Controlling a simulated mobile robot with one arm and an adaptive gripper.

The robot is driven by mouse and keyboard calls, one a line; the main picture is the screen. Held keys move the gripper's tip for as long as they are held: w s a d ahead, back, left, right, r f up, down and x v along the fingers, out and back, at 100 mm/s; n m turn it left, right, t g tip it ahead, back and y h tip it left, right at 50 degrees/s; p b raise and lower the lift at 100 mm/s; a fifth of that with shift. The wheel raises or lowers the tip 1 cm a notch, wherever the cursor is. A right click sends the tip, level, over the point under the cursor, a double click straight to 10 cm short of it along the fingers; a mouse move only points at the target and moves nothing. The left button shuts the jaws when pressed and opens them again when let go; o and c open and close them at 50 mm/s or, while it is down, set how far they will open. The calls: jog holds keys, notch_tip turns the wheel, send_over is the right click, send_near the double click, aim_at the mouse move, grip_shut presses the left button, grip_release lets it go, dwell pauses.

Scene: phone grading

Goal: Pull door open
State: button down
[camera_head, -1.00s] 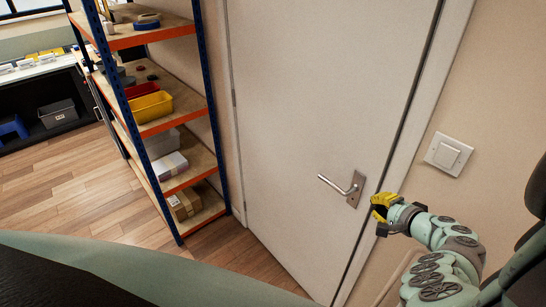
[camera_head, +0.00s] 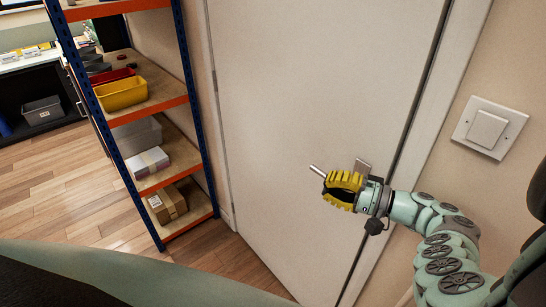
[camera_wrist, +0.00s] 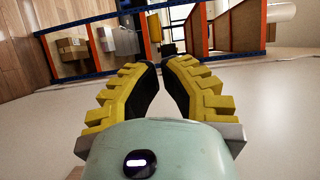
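The white door (camera_head: 285,110) stands shut in its frame in the head view. Its silver lever handle (camera_head: 317,170) points left; its middle is hidden behind my gripper (camera_head: 328,185), and part of its plate (camera_head: 363,165) shows above the wrist. My gripper with yellow ridged fingers is at the handle, over it in the head view. In the wrist view the two fingers of my gripper (camera_wrist: 162,68) stand apart at the tips with a narrow gap between them. The handle does not show there, and I cannot tell whether the fingers touch it.
A blue and orange shelf (camera_head: 172,185) stands left of the door, with a yellow bin (camera_head: 122,94) and a cardboard box (camera_head: 167,204) on it. A light switch (camera_head: 489,129) is on the wall at right. Wooden floor (camera_head: 60,190) is clear at left.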

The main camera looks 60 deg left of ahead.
jog(key=x, duration=0.7)
jog(key=shift+p, duration=0.3)
jog(key=shift+w+d, duration=0.1)
jog(key=shift+d, duration=0.05)
dwell(1.5)
jog(key=v, duration=0.7)
jog(key=shift+d, duration=0.15)
